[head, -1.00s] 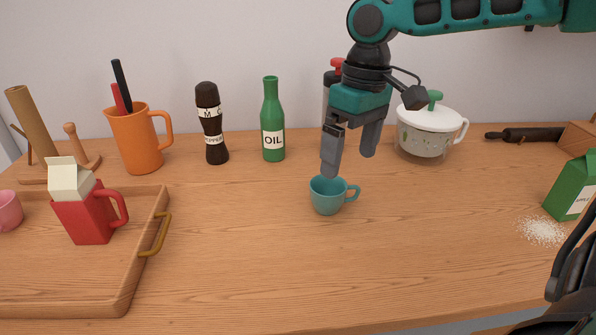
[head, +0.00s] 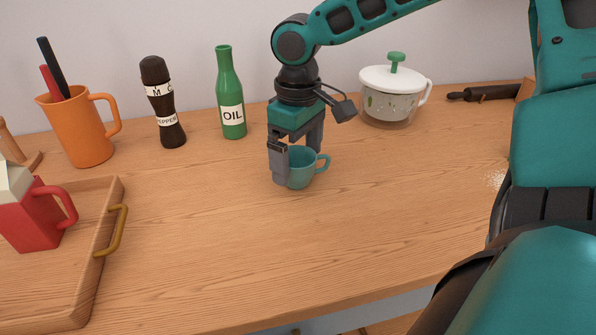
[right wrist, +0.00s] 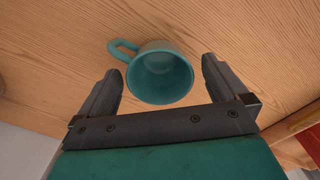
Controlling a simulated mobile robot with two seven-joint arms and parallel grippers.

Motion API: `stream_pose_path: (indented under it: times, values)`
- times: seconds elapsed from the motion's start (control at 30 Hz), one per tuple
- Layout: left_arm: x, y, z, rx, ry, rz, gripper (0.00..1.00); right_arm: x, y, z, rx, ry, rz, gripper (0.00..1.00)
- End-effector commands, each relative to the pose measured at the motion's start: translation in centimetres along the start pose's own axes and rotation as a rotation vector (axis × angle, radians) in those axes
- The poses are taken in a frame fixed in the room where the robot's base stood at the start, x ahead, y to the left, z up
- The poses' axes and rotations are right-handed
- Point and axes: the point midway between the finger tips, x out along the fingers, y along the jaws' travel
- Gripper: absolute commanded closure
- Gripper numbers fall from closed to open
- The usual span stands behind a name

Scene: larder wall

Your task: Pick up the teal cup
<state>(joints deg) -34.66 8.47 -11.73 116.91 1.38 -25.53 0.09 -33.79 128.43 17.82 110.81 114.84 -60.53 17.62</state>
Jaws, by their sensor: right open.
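The teal cup (head: 301,172) stands upright on the wooden table, its handle to the right in the head view. In the right wrist view the cup (right wrist: 160,75) shows its open rim and empty inside, with the handle at upper left. My right gripper (head: 296,168) is open and lowered at the cup, one finger in front of it and the other at its far side. In the right wrist view the fingers of the gripper (right wrist: 160,78) stand apart on both sides of the cup, with gaps. My left gripper is not in view.
Behind stand an orange mug (head: 78,133), a pepper mill (head: 163,105), a green oil bottle (head: 231,95) and a white-lidded pot (head: 392,97). A wooden tray (head: 112,205) with a red carton-like jug (head: 35,215) is at left. The table front is clear.

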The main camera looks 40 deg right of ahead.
Motion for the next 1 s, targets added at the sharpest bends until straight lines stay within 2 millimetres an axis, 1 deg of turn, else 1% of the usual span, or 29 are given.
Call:
stream_pose_path:
  times: [0.03, 0.1, 0.2, 0.47, 1.0]
  values:
    - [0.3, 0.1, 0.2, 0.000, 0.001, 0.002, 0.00, 1.2, 0.1, 0.0, 0.000, -0.004, 0.001, 0.00]
    - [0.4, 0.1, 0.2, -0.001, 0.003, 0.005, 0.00, 2.0, 0.1, 0.0, 0.002, -0.003, 0.000, 0.00]
    - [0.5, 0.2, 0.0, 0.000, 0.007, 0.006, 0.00, 2.8, 0.1, 0.0, 0.002, -0.001, 0.001, 0.00]
    - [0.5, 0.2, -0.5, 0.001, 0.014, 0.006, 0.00, 2.9, 0.1, 0.0, 0.002, 0.001, 0.000, 0.01]
    - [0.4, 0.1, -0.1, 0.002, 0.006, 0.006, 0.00, 2.8, 0.1, 0.0, 0.002, 0.001, 0.000, 0.53]
